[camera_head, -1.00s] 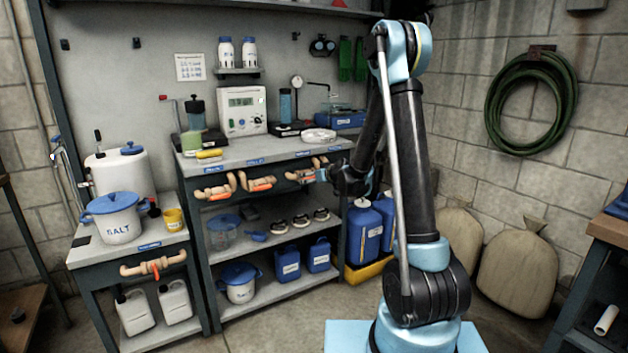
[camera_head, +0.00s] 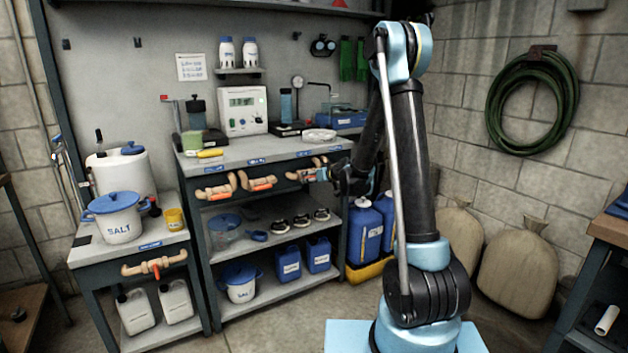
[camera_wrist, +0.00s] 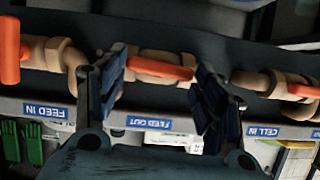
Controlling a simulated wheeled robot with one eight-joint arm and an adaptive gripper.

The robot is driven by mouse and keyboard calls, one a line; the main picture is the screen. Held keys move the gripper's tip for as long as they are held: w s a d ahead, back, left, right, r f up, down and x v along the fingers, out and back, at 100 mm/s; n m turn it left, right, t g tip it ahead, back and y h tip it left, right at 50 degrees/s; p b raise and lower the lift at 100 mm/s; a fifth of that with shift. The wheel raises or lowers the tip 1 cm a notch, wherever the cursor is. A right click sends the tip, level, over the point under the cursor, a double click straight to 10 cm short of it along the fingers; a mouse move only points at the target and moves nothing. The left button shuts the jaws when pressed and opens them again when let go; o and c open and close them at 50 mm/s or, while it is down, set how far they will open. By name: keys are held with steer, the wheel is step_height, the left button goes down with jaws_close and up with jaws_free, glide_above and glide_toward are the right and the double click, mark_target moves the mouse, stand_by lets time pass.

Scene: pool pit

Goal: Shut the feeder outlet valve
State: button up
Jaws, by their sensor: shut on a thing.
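The feeder outlet valve (camera_wrist: 158,54) is a tan pipe fitting with an orange lever, beside the blue FEED OUT label (camera_wrist: 149,122) in the wrist view, where labels appear upside down. Its lever (camera_wrist: 160,69) lies roughly along the pipe. My gripper (camera_wrist: 160,83) is shut on this lever, with one dark finger at each end; the exact contact is hard to see. In the head view my gripper (camera_head: 322,174) is at the valve (camera_head: 299,174) on the bench front and partly covers it.
The FEED IN valve (camera_wrist: 12,50) has its lever across the pipe, close left in the wrist view. The CELL IN valve (camera_wrist: 290,86) is close right. The benchtop (camera_head: 280,150) edge is just above the valves. Blue jugs (camera_head: 364,232) stand below right.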

steer(key=m+y, duration=0.1)
steer(key=m, duration=0.1)
steer(key=d+m+g+y, duration=0.1)
steer(key=m, duration=0.1)
steer(key=w+m+y, duration=0.1)
steer(key=m, duration=0.1)
steer(key=shift+d+f, duration=0.15)
steer(key=shift+f, duration=0.05)
steer(key=m+y, duration=0.2)
steer(key=m, duration=0.1)
steer(key=shift+w+d+f+g, duration=0.1)
steer(key=shift+f+g, duration=0.2)
steer(key=shift+f+m+y, duration=0.15)
steer(key=shift+m+y, duration=0.35)
steer(key=shift+m, duration=0.5)
steer(key=shift+f+m+y, duration=0.1)
steer(key=shift+m+y, duration=0.4)
steer(key=shift+m, duration=0.5)
steer(key=o, duration=1.1)
steer(key=shift+c, duration=0.2)
